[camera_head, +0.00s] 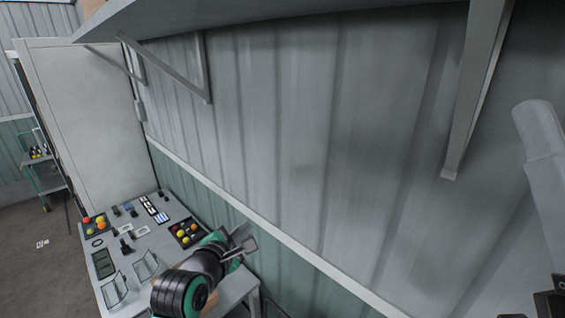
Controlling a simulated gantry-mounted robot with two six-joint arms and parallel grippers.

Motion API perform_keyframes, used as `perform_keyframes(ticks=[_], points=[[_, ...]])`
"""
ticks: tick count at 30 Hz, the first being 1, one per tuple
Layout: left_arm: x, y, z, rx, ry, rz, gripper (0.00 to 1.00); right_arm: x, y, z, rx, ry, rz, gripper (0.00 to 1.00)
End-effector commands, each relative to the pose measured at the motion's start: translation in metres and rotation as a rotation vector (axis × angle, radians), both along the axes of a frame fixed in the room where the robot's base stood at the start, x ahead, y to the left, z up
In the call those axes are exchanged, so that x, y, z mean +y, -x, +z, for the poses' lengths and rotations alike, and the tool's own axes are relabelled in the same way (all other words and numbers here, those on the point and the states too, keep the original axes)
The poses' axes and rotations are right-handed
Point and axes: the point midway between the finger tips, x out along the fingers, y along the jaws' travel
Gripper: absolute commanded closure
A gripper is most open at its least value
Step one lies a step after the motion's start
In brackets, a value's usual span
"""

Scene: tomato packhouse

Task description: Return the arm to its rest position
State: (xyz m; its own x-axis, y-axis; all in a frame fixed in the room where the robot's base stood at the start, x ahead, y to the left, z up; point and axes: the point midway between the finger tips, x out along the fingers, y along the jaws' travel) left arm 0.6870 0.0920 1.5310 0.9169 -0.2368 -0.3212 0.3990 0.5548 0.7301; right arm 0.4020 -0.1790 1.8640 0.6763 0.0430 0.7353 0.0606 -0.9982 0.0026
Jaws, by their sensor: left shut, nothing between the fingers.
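My left gripper (245,240) is at the lower middle of the head view, at the end of my black and green left arm. Its grey fingers point up and right toward the wall, and it is shut with nothing visible between them. It is near the right edge of the grey worktable (166,243), and the arm hides part of the tabletop. My right gripper is not in view.
A dark tray (173,230) of coloured tomatoes lies on the table near my left gripper. Another tray of tomatoes (96,222) is at the far left corner. A corrugated wall (330,130) stands behind, with a shelf (220,14) above. A trolley (44,178) stands at left.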

Motion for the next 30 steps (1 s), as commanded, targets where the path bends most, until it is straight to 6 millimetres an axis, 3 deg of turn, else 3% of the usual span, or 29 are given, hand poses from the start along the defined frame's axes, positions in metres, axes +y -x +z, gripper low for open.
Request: perform_keyframes(ticks=[1, 5, 9, 13, 15, 17, 22, 30], points=[[0.014, 0.007, 0.04, -0.138, -0.097, -0.006, 1.0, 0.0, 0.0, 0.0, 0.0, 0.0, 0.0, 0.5], [0.044, 0.052, 0.143, -0.498, -0.445, 0.021, 1.0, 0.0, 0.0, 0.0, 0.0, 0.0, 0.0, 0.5], [0.069, 0.132, 0.236, -0.827, -0.887, 0.15, 1.0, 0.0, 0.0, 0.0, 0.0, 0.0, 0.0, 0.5], [0.081, 0.227, 0.302, -1.047, -1.358, 0.378, 1.0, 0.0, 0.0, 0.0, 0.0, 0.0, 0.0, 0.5], [0.085, 0.268, 0.324, -1.088, -1.61, 0.518, 1.0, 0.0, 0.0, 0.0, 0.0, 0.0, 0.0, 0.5], [0.087, 0.286, 0.332, -1.072, -1.796, 0.6, 1.0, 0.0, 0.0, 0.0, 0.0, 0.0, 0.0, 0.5], [0.088, 0.286, 0.333, -0.975, -2.117, 0.663, 1.0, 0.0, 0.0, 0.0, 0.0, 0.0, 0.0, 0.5], [0.088, 0.286, 0.333, -0.956, -2.171, 0.67, 1.0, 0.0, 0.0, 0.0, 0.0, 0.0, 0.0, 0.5]])
